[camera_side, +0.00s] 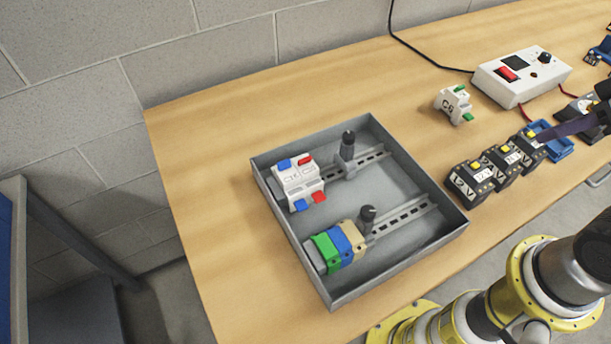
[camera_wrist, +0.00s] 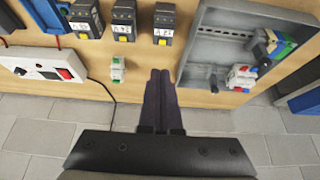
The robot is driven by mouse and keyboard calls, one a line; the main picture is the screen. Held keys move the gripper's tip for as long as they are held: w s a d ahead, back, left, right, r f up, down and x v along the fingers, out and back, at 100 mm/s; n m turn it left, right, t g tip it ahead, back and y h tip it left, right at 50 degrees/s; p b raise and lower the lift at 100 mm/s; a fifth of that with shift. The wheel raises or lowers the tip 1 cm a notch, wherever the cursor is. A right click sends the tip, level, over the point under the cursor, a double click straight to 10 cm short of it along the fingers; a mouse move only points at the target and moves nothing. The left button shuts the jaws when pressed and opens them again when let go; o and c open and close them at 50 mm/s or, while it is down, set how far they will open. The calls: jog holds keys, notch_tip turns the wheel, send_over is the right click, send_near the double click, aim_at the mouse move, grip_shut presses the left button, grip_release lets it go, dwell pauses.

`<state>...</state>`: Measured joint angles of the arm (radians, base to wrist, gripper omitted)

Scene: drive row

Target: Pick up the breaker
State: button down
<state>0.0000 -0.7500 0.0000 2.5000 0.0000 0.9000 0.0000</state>
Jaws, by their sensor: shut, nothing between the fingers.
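The breaker (camera_side: 453,104), a small white block marked C6 with green parts, stands alone on the wooden table between the grey box and the white power unit. In the wrist view the breaker (camera_wrist: 118,70) is left of my fingers, apart from them. My gripper (camera_wrist: 160,72) is shut and empty, its two dark fingers lying together. In the side view my gripper (camera_side: 545,134) reaches in from the right edge, over the blue tray and near the black modules.
A grey open box (camera_side: 393,258) holds two rails with white, green, blue and tan modules. Several black modules (camera_side: 468,182) stand in a row beside a blue tray (camera_side: 562,150). A white power unit (camera_side: 521,80) with a red switch and a cable stands behind. Table left of the box is clear.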

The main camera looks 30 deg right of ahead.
jog(key=shift+c, duration=0.7)
grip_release()
